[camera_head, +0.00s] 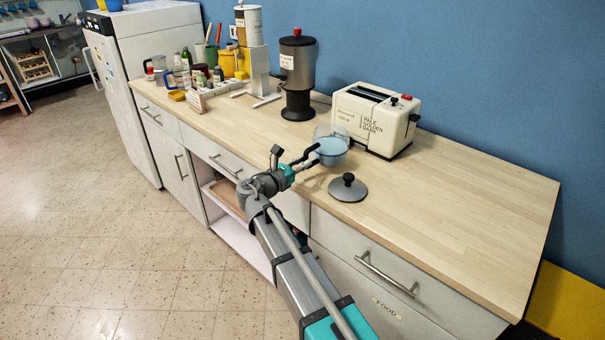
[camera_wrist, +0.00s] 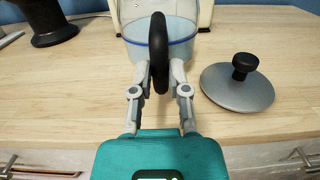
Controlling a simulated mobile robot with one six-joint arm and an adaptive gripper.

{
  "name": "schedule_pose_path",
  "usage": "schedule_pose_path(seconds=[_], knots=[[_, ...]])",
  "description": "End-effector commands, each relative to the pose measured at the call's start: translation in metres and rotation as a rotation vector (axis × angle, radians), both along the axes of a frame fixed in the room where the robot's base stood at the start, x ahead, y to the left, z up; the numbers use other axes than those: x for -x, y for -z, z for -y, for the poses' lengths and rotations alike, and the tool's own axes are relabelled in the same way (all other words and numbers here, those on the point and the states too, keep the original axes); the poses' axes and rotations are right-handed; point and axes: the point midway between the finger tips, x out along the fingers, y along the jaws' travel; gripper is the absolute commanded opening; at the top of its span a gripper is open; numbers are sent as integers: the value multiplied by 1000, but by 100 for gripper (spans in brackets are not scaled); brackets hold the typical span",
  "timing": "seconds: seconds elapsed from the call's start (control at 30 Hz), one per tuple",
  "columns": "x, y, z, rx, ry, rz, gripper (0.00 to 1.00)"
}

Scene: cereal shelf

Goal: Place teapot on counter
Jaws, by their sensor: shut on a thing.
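The teapot (camera_head: 331,151) is a clear glass pot with a bluish lower part and a black handle. It is at the counter (camera_head: 450,215), in front of the toaster; whether its base touches the wood I cannot tell. In the wrist view the teapot (camera_wrist: 180,42) is at the top centre, with its black loop handle (camera_wrist: 159,45) towards me. My gripper (camera_wrist: 160,72) is shut on this handle. In the head view my gripper (camera_head: 304,160) reaches in from the counter's front edge. A grey lid with a black knob (camera_head: 348,188) lies on the counter, apart from the teapot.
A cream toaster (camera_head: 372,118) stands right behind the teapot. A dark grinder-like machine (camera_head: 297,80) stands to the left. Bottles and jars (camera_head: 200,75) crowd the far left, near a white fridge (camera_head: 130,60). The counter's right side is clear.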

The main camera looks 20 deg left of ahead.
Motion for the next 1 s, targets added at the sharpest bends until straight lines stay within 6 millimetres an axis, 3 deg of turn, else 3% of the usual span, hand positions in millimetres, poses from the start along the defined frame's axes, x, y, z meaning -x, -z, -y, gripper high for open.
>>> schedule_pose_path(seconds=[0.3, 0.9, 0.93, 1.0], knots=[[1, 25, 1, 2, 0, 3, 0], [1, 30, 1, 2, 1, 3, 0], [1, 30, 1, 0, 1, 0, 27], [1, 30, 1, 0, 1, 0, 40]])
